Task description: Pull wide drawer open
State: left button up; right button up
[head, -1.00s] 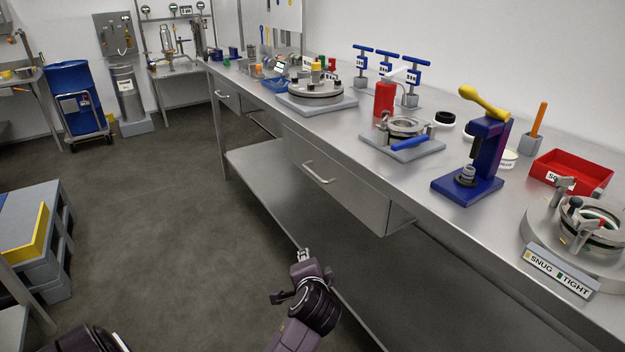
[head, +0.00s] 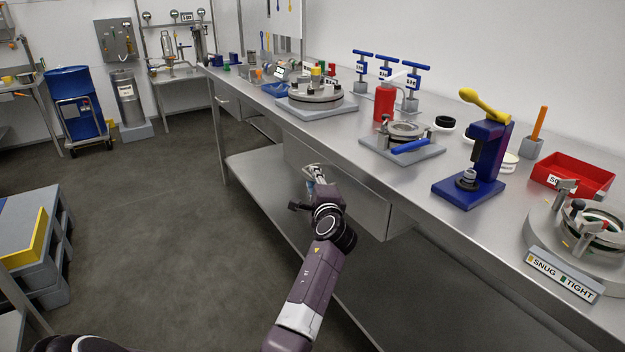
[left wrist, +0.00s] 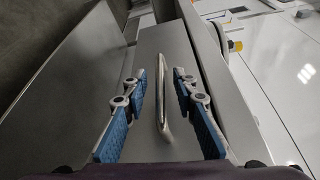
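The wide drawer (head: 368,200) is a grey metal front under the long steel workbench in the head view. It looks shut. Its bar handle is mostly hidden behind my left gripper (head: 314,174) in that view. In the left wrist view the drawer front (left wrist: 152,45) fills the middle, with the shiny bar handle (left wrist: 162,85) running along it. My left gripper (left wrist: 160,75) is open there, its blue-padded fingers on either side of the handle with gaps showing. Contact with the handle is not visible. My right gripper is not in view.
The workbench top (head: 335,135) holds a blue press (head: 485,160), a red tray (head: 572,172) and several fixtures. A lower shelf (head: 262,170) runs beneath the drawer. A grey-blue cart (head: 30,240) stands at the left. The floor (head: 160,220) between is clear.

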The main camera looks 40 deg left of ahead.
pick_arm(q)
jog(key=shift+x, duration=0.9)
grip_shut()
